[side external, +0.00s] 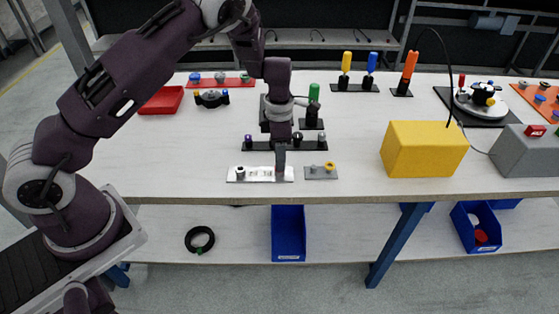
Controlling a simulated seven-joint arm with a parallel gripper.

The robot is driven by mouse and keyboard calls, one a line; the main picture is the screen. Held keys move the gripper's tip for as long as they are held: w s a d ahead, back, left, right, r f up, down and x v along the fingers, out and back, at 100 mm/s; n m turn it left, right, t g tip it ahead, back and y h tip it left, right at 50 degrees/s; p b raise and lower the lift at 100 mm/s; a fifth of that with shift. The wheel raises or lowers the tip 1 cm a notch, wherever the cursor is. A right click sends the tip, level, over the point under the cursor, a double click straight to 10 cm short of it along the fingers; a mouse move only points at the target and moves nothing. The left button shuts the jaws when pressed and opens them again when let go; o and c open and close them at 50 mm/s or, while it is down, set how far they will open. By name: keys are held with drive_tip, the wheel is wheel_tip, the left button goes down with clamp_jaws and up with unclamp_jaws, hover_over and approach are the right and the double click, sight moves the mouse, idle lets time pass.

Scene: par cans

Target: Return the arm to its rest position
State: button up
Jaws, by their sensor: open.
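My gripper (280,165) points down near the front edge of the white table (350,140). It is open, and its fingertips are close above or touching the right part of a silver plate (262,179) with small fittings; I cannot tell which. From this side only one finger shows clearly. Nothing can be seen held in it. My arm reaches in from the left, bent high over the table.
Close by are a small grey plate with a yellow ring (329,167), a black strip with pegs (258,145) and a green-topped post (314,95). A yellow box (424,148) and grey box (526,150) stand right. A red tray (162,101) lies left.

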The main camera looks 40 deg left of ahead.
wheel_tip(320, 180, up, 4)
drive_tip(key=shift+d+r, duration=0.1)
drive_tip(key=s+d+r+m+t+h, duration=0.1)
drive_tip(key=s+r+m, duration=0.35)
drive_tip(key=r, duration=0.25)
drive_tip(key=s+d+r+m+t+h, duration=0.1)
drive_tip(key=s+d+r+m, duration=0.1)
drive_tip(key=s+r+m, duration=0.45)
drive_tip(key=s+d+r+m, duration=0.1)
drive_tip(key=s+r+m, duration=0.15)
drive_tip(key=r, duration=0.55)
drive_tip(key=s+a+r+m+t+y, duration=0.1)
drive_tip(key=s+m, duration=0.6)
drive_tip(key=s, duration=0.1)
drive_tip(key=s+r+m+t+y, duration=0.1)
drive_tip(key=s+r+m+t, duration=0.1)
drive_tip(key=s+m, duration=0.5)
drive_tip(key=shift+s+a+r+t, duration=0.2)
drive_tip(key=shift+s+a+t, duration=0.15)
drive_tip(key=shift+s, duration=0.45)
